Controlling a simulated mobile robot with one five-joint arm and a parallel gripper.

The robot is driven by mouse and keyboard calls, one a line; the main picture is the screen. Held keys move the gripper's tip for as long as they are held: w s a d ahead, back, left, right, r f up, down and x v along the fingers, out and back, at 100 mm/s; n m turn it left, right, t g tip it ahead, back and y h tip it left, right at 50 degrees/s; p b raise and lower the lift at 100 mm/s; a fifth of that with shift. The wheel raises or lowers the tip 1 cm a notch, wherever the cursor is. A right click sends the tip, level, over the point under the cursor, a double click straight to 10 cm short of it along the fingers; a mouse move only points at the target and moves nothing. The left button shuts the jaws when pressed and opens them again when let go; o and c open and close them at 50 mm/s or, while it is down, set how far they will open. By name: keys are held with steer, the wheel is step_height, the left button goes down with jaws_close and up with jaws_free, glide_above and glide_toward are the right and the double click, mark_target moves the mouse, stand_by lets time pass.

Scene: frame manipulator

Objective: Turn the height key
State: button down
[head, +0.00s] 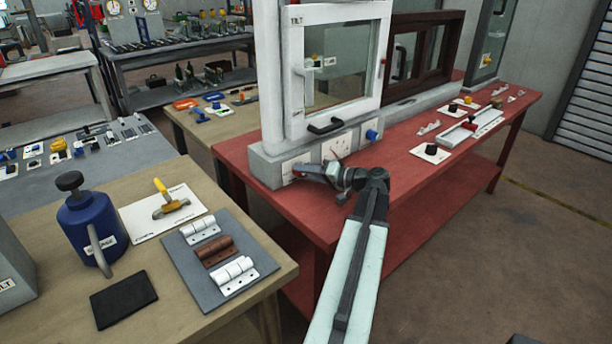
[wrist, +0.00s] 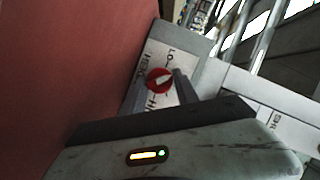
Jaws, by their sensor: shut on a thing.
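The height key (wrist: 158,80) is a round red key with a pale bar across it. It sits on a white plate marked LO and HI, on the front of the grey base of the white window frame. In the head view only a bit of its red (head: 298,173) shows at the base's left end. My gripper (wrist: 162,88) has one finger on either side of the key and is shut on it. In the head view my gripper (head: 308,171) reaches left to the key and hides most of it.
The white tilt window (head: 335,62) stands above the base on the red table (head: 440,145). A blue knob (head: 372,135) sits further right on the base. A wooden bench (head: 180,310) with hinges and a blue can (head: 88,225) is at the left front.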

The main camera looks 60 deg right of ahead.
steer(key=shift+s+f, duration=0.1)
steer(key=shift+f, duration=0.05)
stand_by(0.3)
steer(key=c, duration=0.9)
jaws_free()
steer(key=shift+c, duration=0.2)
steer(key=s, duration=0.2)
steer(key=s+r+p, duration=0.1)
steer(key=s, duration=0.3)
steer(key=shift+s+d+r, duration=0.2)
steer(key=shift+s+r, duration=0.05)
steer(key=shift+s, duration=0.55)
